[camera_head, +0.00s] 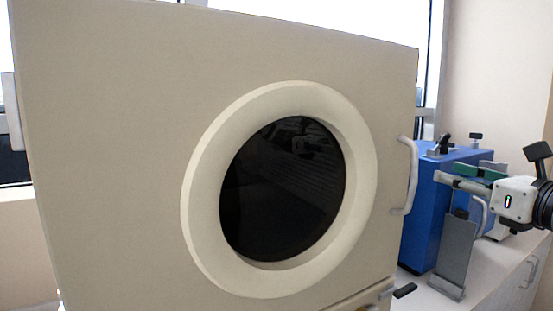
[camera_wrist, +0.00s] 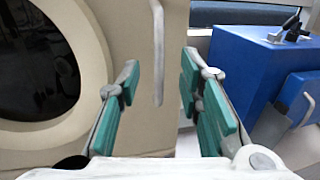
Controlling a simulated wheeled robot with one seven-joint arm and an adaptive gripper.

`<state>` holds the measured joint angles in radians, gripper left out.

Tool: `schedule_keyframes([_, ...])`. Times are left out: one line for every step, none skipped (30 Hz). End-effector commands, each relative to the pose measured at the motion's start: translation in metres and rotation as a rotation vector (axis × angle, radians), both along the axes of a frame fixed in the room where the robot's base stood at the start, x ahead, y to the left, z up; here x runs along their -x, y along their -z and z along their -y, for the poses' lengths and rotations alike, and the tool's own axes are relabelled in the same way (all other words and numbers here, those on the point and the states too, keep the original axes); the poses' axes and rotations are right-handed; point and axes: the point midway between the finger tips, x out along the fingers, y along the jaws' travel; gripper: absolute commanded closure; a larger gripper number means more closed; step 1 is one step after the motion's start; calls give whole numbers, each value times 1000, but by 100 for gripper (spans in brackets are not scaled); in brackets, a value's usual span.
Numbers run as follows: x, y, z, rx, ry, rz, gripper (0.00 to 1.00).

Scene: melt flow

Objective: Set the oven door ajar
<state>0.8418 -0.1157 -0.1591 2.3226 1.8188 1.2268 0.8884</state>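The oven door (camera_head: 110,150) is a large beige panel with a round dark window (camera_head: 285,190) in a thick pale ring. It looks shut, with no gap visible along its edges. Its pale bar handle (camera_head: 409,175) stands upright at the right edge. My gripper (camera_head: 460,177) is just right of the handle in the head view, with its fingers pointing toward it. In the wrist view the two teal-padded fingers (camera_wrist: 160,78) are spread apart and empty. The handle (camera_wrist: 158,50) shows in the gap between them, ahead of the tips, and does not appear touched.
A blue machine (camera_head: 425,210) with black knobs stands on the bench right of the oven, behind my gripper; it also shows in the wrist view (camera_wrist: 245,70). A grey upright plate (camera_head: 457,255) stands in front of it. A small black piece (camera_head: 404,290) lies nearby.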

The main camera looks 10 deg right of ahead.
Motion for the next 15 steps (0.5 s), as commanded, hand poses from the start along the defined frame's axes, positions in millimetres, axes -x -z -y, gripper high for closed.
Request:
schedule_keyframes([-11, 0, -2, -1, -4, -2, 67])
schedule_keyframes([-17, 1, -4, -1, -5, -2, 67])
schedule_keyframes([-25, 1, -5, 0, -4, -2, 67])
schedule_keyframes([-31, 0, -6, 1, -4, -2, 67])
schedule_keyframes([-36, 1, -7, 1, -4, -2, 67])
schedule_keyframes([-44, 1, -8, 0, -4, -2, 67])
schedule_keyframes([-50, 1, -9, 0, -6, -2, 67])
schedule_keyframes([-56, 0, -10, 1, -4, -2, 67])
schedule_keyframes([-63, 1, -11, 1, -5, -2, 67])
schedule_keyframes([-68, 1, -11, 1, -4, -2, 67])
schedule_keyframes([-72, 0, -12, 1, -3, -2, 67])
schedule_keyframes([-78, 0, -14, 1, -4, -2, 67])
schedule_keyframes([-82, 1, -14, 1, -4, -2, 67])
schedule_keyframes([-86, 1, -14, 1, -3, -2, 67])
schedule_keyframes([-90, 0, -15, 2, -3, -2, 67])
